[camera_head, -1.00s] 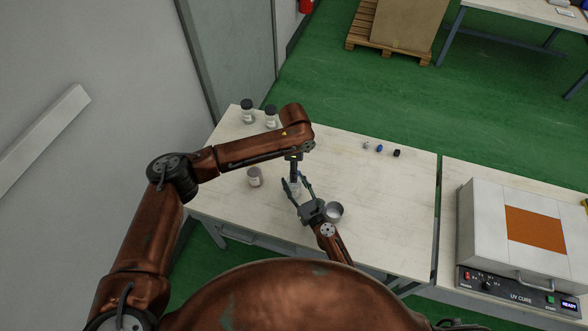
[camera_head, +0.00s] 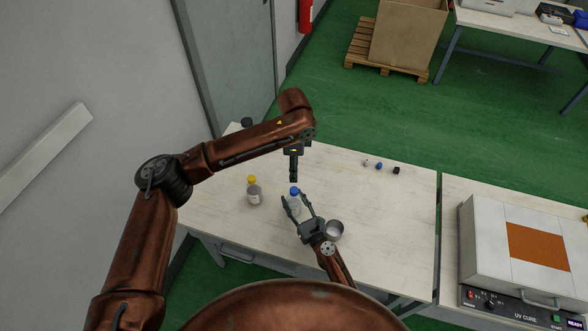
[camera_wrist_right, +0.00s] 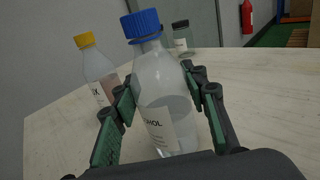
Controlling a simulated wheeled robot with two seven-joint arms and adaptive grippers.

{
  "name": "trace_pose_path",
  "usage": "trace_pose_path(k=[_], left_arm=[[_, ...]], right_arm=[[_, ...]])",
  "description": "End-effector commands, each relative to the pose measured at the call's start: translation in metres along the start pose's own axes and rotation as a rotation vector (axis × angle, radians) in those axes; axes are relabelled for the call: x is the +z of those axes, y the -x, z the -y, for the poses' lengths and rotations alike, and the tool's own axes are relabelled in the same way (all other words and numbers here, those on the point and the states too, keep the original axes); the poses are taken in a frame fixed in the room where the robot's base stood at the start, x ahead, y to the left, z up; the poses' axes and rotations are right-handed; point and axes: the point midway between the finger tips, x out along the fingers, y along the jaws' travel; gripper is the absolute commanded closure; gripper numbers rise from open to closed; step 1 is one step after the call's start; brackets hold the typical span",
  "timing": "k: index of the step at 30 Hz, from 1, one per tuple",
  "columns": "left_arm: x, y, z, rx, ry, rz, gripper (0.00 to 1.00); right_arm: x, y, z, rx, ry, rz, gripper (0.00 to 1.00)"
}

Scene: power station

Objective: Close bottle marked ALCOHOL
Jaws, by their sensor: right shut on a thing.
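The clear bottle (camera_head: 294,204) stands upright near the middle of the table. In the right wrist view its label (camera_wrist_right: 160,130) shows "OHOL", the rest being cut off by the curve. A blue cap (camera_wrist_right: 142,23) sits on its neck, also visible in the head view (camera_head: 294,191). My right gripper (camera_head: 293,199) is shut around the bottle's body from the near side. My left gripper (camera_head: 293,178) points straight down just above the blue cap, with a small gap between them. I see it edge-on, so its finger spacing is hidden.
A yellow-capped bottle (camera_head: 254,192) stands left of the held one. A black-capped bottle (camera_head: 247,122) is partly behind my left arm. A metal cup (camera_head: 334,231) stands close to my right gripper. Small loose caps, including a blue one (camera_head: 379,166), lie at the back right.

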Motion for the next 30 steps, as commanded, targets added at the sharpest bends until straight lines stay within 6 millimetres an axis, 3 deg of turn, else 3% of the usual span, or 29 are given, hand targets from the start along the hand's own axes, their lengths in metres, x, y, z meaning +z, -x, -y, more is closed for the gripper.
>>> trace_pose_path(k=[1, 2, 10, 21, 26, 30], left_arm=[[0.0, 0.0, 0.0, 0.0, 0.0, 0.0, 0.58], [0.0, 0.0, 0.0, 0.0, 0.0, 0.0, 0.58], [0.0, 0.0, 0.0, -0.001, 0.0, 0.0, 0.58], [0.0, 0.0, 0.0, -0.001, 0.001, 0.0, 0.58], [0.0, 0.0, 0.0, -0.001, 0.0, 0.0, 0.58], [0.0, 0.0, 0.0, -0.001, 0.0, 0.0, 0.58]], right_arm=[[-0.001, 0.0, 0.0, 0.0, 0.0, -0.001, 1.0], [-0.001, 0.0, 0.0, 0.0, 0.0, -0.001, 0.59], [0.0, 0.0, 0.0, 0.0, 0.0, 0.0, 0.4], [-0.001, 0.005, 0.0, 0.0, -0.001, -0.001, 0.39], [-0.002, 0.028, 0.0, -0.002, -0.002, -0.002, 0.39], [-0.002, 0.059, 0.001, -0.002, 0.001, -0.003, 0.39]])
